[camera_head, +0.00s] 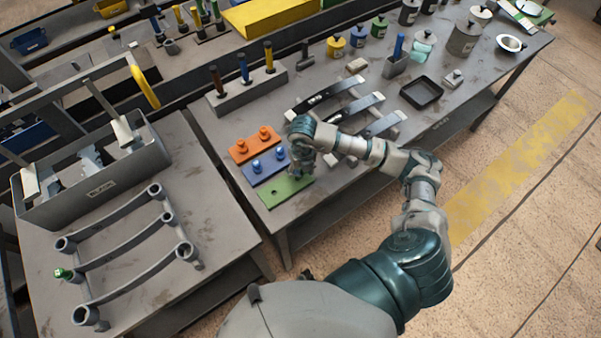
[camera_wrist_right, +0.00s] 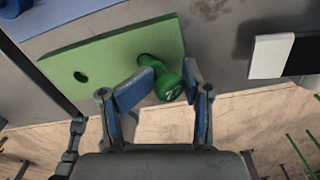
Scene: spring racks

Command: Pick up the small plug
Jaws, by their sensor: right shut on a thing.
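The green plug (camera_wrist_right: 168,82), marked with a number, shows in the right wrist view at the front edge of the green plate (camera_wrist_right: 120,62). My right gripper (camera_wrist_right: 163,100) has its blue-padded fingers on either side of the plug and is shut on it. I cannot tell whether the plug is still seated in the plate. In the head view my right gripper (camera_head: 302,167) is over the right end of the green plate (camera_head: 284,194) and hides the plug. An empty hole shows in the plate's left part. My left gripper is not in view.
An orange plate (camera_head: 240,154) and a blue plate (camera_head: 252,177) with plugs lie behind the green one. Leaf springs (camera_head: 335,95) lie close to my right forearm. A grey bin (camera_head: 135,172) and curved springs (camera_head: 118,252), one holding another green plug (camera_head: 62,273), are on the left table.

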